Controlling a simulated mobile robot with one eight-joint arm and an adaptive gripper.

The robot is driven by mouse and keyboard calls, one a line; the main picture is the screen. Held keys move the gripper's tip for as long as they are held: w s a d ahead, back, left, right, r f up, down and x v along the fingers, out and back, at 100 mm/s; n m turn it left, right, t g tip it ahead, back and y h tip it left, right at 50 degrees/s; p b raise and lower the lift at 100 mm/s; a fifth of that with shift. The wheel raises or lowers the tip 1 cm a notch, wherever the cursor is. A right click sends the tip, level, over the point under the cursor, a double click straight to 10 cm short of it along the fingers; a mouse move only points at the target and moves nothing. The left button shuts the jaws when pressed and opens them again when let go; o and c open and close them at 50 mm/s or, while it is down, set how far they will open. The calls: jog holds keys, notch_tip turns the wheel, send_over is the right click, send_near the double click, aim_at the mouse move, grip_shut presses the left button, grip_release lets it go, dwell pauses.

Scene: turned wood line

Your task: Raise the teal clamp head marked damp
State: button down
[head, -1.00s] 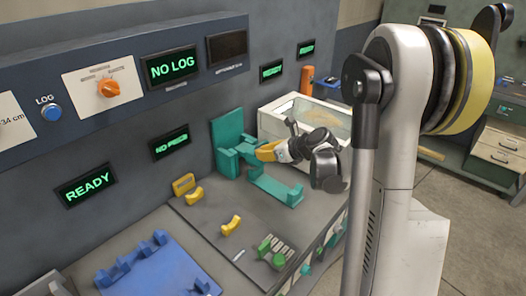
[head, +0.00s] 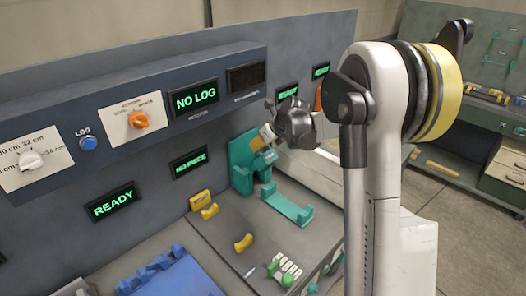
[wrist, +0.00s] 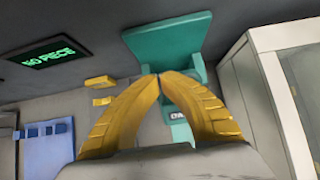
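The teal clamp stand (head: 240,162) is fixed near the wall, with a teal cradle (head: 288,208) reaching out from its foot. In the wrist view its tall teal plate (wrist: 165,42) stands behind my fingertips, and a teal block (wrist: 197,71) shows right of them. A small label (wrist: 178,115) sits on the teal part below; its letters are too small to read surely. My gripper (wrist: 158,75) has its yellow fingertips together, with nothing visible between them. In the head view my gripper (head: 262,141) is at the stand's upper part; contact with the clamp head cannot be told.
Yellow rests (head: 243,243) and a row of pale-topped green pieces (head: 284,270) lie on the grey bench. A blue fixture (head: 172,275) is at front left. A pale box (wrist: 265,90) stands right of the clamp. Screens read NO LOG (head: 196,99), NO PIECE (head: 190,162) and READY (head: 113,203).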

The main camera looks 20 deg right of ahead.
jog(key=shift+w+a+r, duration=0.1)
jog(key=shift+w+a, duration=0.1)
jog(key=shift+w, duration=0.3)
jog(key=shift+w+a+r, duration=0.1)
jog(key=shift+w+a, duration=0.05)
jog(key=shift+w, duration=0.3)
